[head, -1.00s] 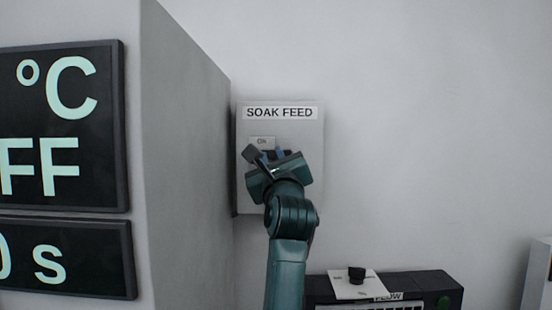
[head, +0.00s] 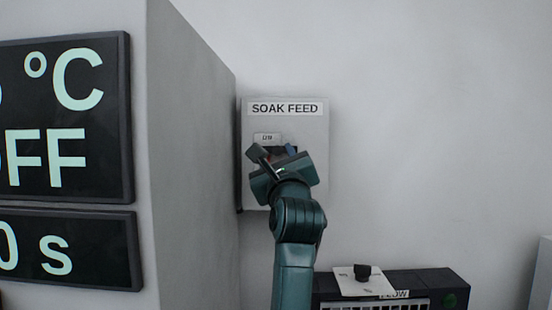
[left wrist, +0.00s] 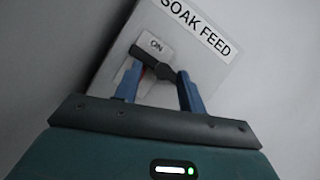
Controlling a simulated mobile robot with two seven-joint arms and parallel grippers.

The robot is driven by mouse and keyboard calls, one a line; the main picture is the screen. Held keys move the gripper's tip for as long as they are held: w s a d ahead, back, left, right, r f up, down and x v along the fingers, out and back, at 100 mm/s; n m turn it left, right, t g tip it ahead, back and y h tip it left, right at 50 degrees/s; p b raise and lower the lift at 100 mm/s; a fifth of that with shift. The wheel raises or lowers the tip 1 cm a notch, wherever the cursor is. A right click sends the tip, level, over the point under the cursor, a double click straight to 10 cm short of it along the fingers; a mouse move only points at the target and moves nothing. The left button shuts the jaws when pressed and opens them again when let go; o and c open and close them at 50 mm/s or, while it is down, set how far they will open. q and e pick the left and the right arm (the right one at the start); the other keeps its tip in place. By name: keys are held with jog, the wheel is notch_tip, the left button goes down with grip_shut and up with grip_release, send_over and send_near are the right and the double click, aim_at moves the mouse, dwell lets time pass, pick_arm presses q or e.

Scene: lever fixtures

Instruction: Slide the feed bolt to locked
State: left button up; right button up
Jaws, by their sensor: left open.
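The light grey SOAK FEED panel (head: 315,122) is on the wall; it also shows tilted in the left wrist view (left wrist: 205,65). A dark bar-shaped handle (left wrist: 152,63), which looks like the feed bolt, lies just below that plate. A bit of red shows beside it. My left gripper (left wrist: 160,74) is open, with its blue fingers on either side of the handle; I cannot tell if they touch it. In the head view my left gripper (head: 279,157) hides most of the handle. My right gripper is not in view.
A grey cabinet side (head: 190,150) stands close left of the panel, with dark displays (head: 65,115) on its front. A black unit (head: 425,287) with a white plate and black knob (head: 363,272) is at lower right. The wall right of the panel is bare.

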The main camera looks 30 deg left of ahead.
pick_arm(q)
jog(key=b+v, duration=0.3)
jog(key=v, duration=0.8)
jog(key=shift+b, duration=0.35)
jog(key=shift+s+d+f, duration=0.15)
jog(key=shift+s, duration=0.1)
